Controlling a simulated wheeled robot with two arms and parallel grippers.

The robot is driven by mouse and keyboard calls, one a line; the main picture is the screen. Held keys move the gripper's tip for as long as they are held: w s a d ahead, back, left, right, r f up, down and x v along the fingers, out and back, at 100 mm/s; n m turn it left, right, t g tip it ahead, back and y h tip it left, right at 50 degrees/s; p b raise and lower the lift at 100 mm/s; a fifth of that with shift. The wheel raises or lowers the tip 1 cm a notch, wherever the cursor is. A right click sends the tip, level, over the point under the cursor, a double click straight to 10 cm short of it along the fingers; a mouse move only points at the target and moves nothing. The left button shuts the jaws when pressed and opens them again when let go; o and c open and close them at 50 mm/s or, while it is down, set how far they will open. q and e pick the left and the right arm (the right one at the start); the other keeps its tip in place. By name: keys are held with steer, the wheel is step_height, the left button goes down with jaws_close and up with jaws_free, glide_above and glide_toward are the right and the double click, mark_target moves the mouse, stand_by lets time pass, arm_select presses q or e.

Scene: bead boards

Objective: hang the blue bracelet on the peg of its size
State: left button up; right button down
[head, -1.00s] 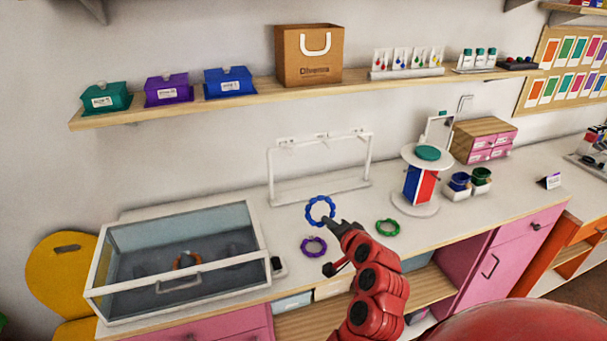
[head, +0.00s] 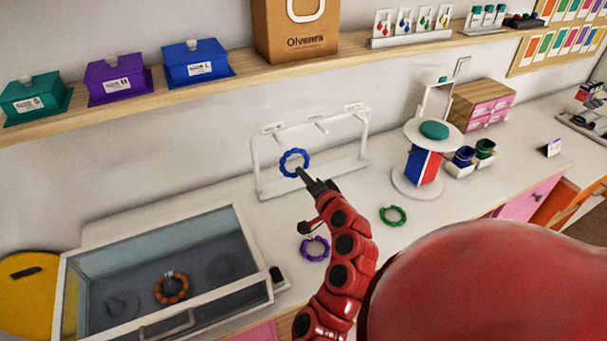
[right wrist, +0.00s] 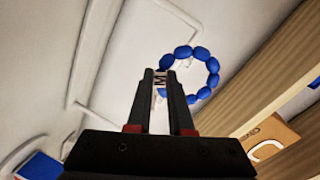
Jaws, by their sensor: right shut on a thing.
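My right gripper (head: 303,174) is shut on the blue bracelet (head: 284,160), which hangs upright as a ring from the fingertips. In the right wrist view the blue bracelet (right wrist: 213,66) stands out beyond the tips of my right gripper (right wrist: 161,76). A white stand (head: 368,140) with three short labelled pegs stands against the wall: a left peg (head: 273,129), a middle peg (head: 317,124) and a right peg (head: 354,108). The bracelet appears in front of the stand, below and between the left and middle pegs, on no peg. The peg labels are too small to read. My left gripper is out of view.
A purple bracelet (head: 304,246) and a green bracelet (head: 393,223) lie on the counter. An orange bracelet (head: 160,289) is in the glass-topped case (head: 240,222). A round white display stand (head: 412,187) is right of the pegs. A shelf (head: 350,55) runs above.

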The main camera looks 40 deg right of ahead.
steer(key=x, duration=0.2)
steer(key=shift+w+d+r, duration=0.1)
steer(key=shift+w, duration=0.2)
steer(key=x, duration=0.9)
steer(key=shift+p, duration=0.35)
stand_by(0.5)
steer(key=c, duration=0.7)
jaws_free()
steer(key=shift+c, duration=0.2)
steer(key=shift+s, duration=0.1)
